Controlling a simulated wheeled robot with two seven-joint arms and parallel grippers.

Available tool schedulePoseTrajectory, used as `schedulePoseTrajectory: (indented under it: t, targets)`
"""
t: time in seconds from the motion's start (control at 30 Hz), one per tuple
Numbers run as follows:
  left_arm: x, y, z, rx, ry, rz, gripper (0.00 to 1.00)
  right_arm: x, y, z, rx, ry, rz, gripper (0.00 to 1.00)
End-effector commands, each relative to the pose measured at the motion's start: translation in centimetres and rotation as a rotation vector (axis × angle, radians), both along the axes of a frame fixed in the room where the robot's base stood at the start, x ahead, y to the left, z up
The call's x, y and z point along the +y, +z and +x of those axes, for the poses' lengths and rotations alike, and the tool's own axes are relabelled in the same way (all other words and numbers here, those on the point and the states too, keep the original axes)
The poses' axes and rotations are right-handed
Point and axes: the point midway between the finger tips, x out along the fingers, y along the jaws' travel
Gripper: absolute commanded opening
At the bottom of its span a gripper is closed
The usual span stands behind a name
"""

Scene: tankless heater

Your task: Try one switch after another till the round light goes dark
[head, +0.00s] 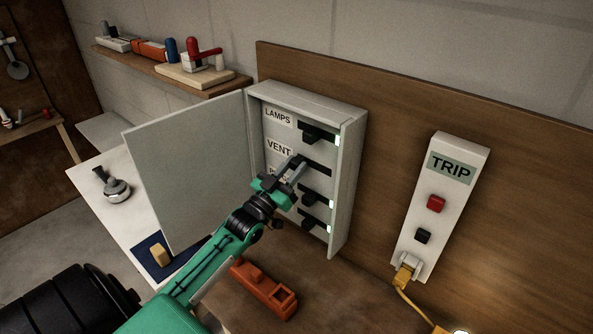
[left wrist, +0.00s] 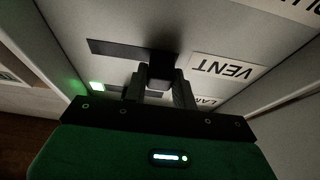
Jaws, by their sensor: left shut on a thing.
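A grey breaker box (head: 347,190) with its door open holds a column of black switches. My left gripper (head: 292,170) is shut on the VENT switch (left wrist: 161,62), at the label end of its slot. No green light shows by the VENT slot. The LAMPS switch (head: 312,134) has a lit green light (head: 338,141). A bright round light (head: 460,331) glows at the bottom edge, partly cut off. My right gripper is out of view.
The open door (head: 190,165) stands left of my arm. A white TRIP unit (head: 443,205) with a red and a black button and a yellow plug (head: 403,274) is at the right. An orange tool (head: 263,288) lies below the box. A shelf (head: 175,70) holds tools.

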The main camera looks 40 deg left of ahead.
Motion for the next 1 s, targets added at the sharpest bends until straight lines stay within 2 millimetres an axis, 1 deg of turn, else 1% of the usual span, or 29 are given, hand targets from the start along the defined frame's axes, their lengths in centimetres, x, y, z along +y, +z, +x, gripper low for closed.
schedulePoseTrajectory:
  t: [0.03, 0.07, 0.1, 0.17, 0.47, 0.57, 0.67, 1.0]
  targets:
    - [0.2, 0.2, 0.0, -0.002, 0.004, 0.001, 0.0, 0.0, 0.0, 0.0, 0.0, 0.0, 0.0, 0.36]
    - [0.2, 0.2, 0.0, -0.003, 0.004, 0.001, 0.29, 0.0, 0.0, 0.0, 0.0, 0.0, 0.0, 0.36]
    - [0.2, 0.2, 0.0, -0.003, 0.004, 0.001, 0.37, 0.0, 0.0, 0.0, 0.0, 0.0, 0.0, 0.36]
    - [0.2, 0.2, 0.0, -0.002, 0.003, 0.002, 0.48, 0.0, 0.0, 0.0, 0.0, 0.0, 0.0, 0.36]
    - [0.1, 0.1, -0.1, -0.002, 0.001, 0.0, 0.49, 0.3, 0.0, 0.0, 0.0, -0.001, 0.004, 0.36]
    - [0.1, -0.3, -0.5, -0.001, 0.001, 0.0, 0.49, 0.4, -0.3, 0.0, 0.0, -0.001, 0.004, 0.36]
    - [0.2, -0.9, -1.5, 0.0, 0.001, 0.001, 0.49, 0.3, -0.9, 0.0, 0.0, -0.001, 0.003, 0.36]
    - [0.7, -3.3, -7.0, 0.0, 0.003, 0.001, 0.49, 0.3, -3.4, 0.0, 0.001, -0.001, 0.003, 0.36]
